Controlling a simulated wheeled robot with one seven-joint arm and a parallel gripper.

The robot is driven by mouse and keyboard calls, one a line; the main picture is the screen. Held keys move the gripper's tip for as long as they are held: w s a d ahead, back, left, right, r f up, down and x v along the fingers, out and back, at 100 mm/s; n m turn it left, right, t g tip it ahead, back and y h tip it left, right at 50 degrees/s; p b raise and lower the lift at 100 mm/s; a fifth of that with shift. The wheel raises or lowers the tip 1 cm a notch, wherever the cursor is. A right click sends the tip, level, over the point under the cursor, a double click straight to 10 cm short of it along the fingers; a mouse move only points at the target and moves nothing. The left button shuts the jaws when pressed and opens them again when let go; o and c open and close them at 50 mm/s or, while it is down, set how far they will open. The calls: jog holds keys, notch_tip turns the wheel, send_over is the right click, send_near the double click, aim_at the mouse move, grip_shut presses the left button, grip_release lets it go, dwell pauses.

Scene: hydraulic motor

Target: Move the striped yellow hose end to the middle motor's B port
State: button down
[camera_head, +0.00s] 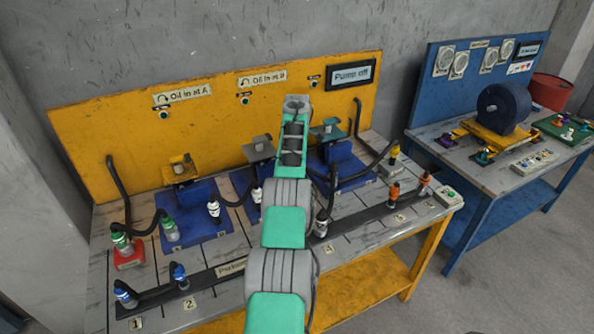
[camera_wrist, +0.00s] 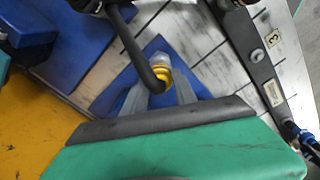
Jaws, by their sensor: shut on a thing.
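In the wrist view, my gripper (camera_wrist: 160,94) is shut on a yellow-banded hose end (camera_wrist: 161,76) with a black hose curving up from it. It is above or at a blue base plate (camera_wrist: 112,92); whether it touches a port is unclear. In the head view my arm hides the gripper and this end. The middle motor (camera_head: 260,147) is grey, on a blue base just left of my arm, partly hidden. Its B port cannot be made out. Another yellow hose end (camera_head: 394,153) stands at the bench's right; a black hose runs left from it behind my arm.
A yellow motor (camera_head: 181,167) stands left, a teal one (camera_head: 328,130) right. White (camera_head: 213,208), green (camera_head: 170,230), blue (camera_head: 180,275) and orange (camera_head: 393,192) hose ends stand around. A dark parking rail (camera_head: 360,217) crosses the bench front. The sign (camera_head: 351,74) reads "Pump off".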

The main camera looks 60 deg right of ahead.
jog(key=shift+f+b, duration=0.5)
jog(key=shift+f, duration=0.2)
jog(key=c, duration=0.9)
grip_release()
jog(key=shift+f, duration=0.1)
notch_tip(320, 180, up, 6)
jog(key=p, duration=0.7)
jog(key=shift+r, duration=0.2)
jog(key=shift+f, duration=0.15)
